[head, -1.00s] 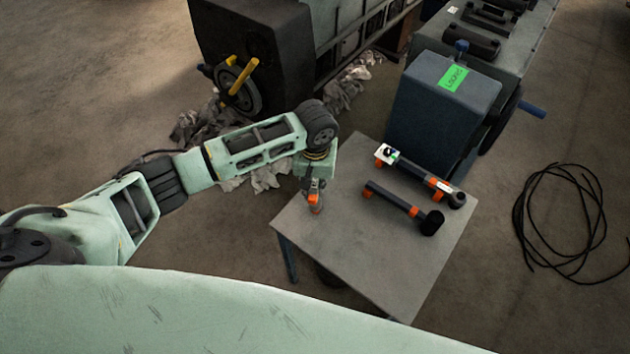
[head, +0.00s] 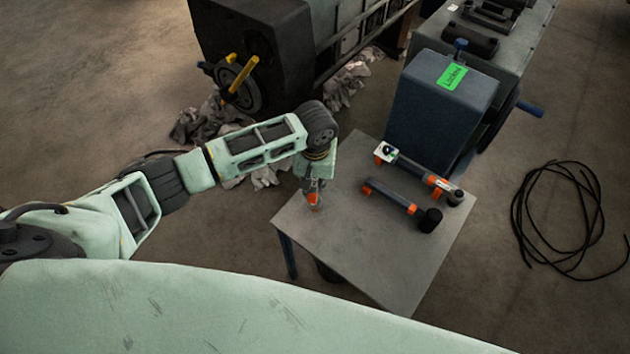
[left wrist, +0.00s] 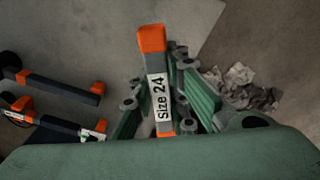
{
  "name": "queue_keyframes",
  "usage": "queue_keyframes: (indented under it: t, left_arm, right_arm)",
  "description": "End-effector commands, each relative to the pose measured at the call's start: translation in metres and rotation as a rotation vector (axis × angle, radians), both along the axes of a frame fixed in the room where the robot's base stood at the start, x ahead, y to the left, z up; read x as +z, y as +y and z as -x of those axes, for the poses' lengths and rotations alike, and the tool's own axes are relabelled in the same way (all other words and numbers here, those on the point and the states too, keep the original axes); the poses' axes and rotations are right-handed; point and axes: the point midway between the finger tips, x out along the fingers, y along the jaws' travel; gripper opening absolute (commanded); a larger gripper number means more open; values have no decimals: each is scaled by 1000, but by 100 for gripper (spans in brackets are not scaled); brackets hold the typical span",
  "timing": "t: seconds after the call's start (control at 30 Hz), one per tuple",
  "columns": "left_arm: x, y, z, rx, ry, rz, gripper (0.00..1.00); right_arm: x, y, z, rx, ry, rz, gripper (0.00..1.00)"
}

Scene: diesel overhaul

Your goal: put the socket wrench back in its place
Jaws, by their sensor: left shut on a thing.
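My left gripper (head: 314,188) hangs over the left part of the grey table (head: 375,260). It is shut on a dark grey bar with orange ends, probably the socket wrench (left wrist: 158,75). Its white label reads "Size 24" in the left wrist view. Only an orange and grey bit of it (head: 314,200) shows in the head view, and I cannot tell whether it touches the table. The gripper's green fingers (left wrist: 160,98) are on both sides of it. My right gripper is out of view.
A black-headed tool with orange bands (head: 390,196) and a longer tool with white labels (head: 413,170) lie on the table's right part. A dark box with a green label (head: 440,105) stands behind them. The table's near part is bare. Cable (head: 560,220) lies on the floor.

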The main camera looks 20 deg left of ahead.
Motion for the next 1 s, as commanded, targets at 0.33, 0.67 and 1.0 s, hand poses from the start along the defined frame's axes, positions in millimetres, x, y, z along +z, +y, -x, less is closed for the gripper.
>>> queue_keyframes:
  t: [0.33, 0.67, 1.0]
  left_arm:
    - [-9, 0, -1, 0, -1, 0, 0]
    - [-22, 0, 0, 0, -1, 1, 0]
    - [-22, 0, 0, 0, -1, 0, 36]
  right_arm:
    - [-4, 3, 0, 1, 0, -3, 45]
    - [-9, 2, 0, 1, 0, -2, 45]
    - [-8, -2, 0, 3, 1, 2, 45]
